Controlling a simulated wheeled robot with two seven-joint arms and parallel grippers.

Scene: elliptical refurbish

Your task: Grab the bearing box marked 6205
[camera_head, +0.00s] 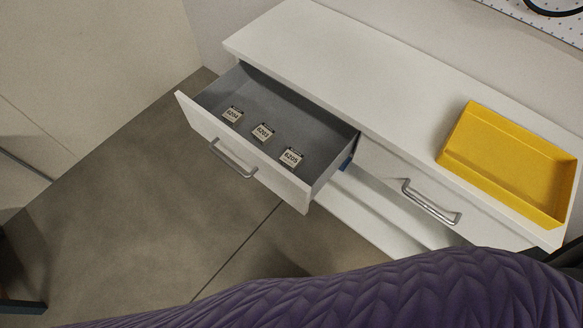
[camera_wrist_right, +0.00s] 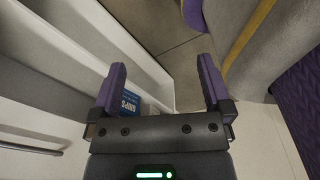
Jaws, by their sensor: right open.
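Three small light boxes with dark tops stand in a row in the open drawer (camera_head: 320,130) in the head view. The right one (camera_head: 291,157) appears marked 6205. The middle box (camera_head: 262,132) appears marked 6203 and the left box (camera_head: 232,114) appears marked 6204. My right gripper (camera_wrist_right: 161,66) shows only in its wrist view, its two purple fingers wide apart with nothing between them. No bearing box shows in that view. My left gripper is not in view.
A white cabinet (camera_head: 310,45) carries a yellow tray (camera_head: 460,130) at the right. A shut drawer with a metal handle (camera_head: 430,203) is beside the open one. The floor (camera_head: 130,190) in front is clear. A blue printed item (camera_wrist_right: 131,103) is behind the left finger.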

